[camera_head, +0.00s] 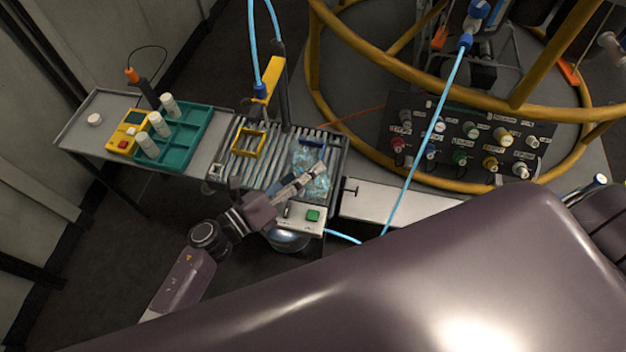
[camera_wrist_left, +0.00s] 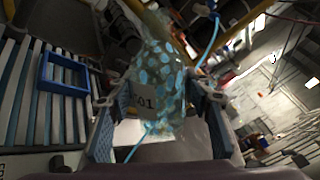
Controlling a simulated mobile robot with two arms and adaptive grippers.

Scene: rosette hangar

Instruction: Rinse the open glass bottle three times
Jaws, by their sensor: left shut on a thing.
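My left gripper (camera_head: 309,176) is shut on a clear glass bottle (camera_head: 317,158) over the right part of a slatted sink (camera_head: 225,172). In the left wrist view the bottle (camera_wrist_left: 158,75) sits between the two fingers (camera_wrist_left: 155,115). It carries a label reading 01 and is covered in pale blue patches like water or droplets. Its mouth is hard to make out, and I cannot tell its exact tilt. A yellow tap post (camera_head: 270,80) with a blue hose stands behind the slats. My right gripper is not in view.
Left of the slats, a teal rack (camera_head: 190,150) holds white-capped bottles. Beside it are a yellow meter (camera_head: 128,131) and a loose white cap (camera_head: 95,119). A yellow square frame (camera_head: 248,143) lies on the slats. A green button (camera_head: 313,215) is at the front. Yellow rails (camera_head: 420,75) rise behind.

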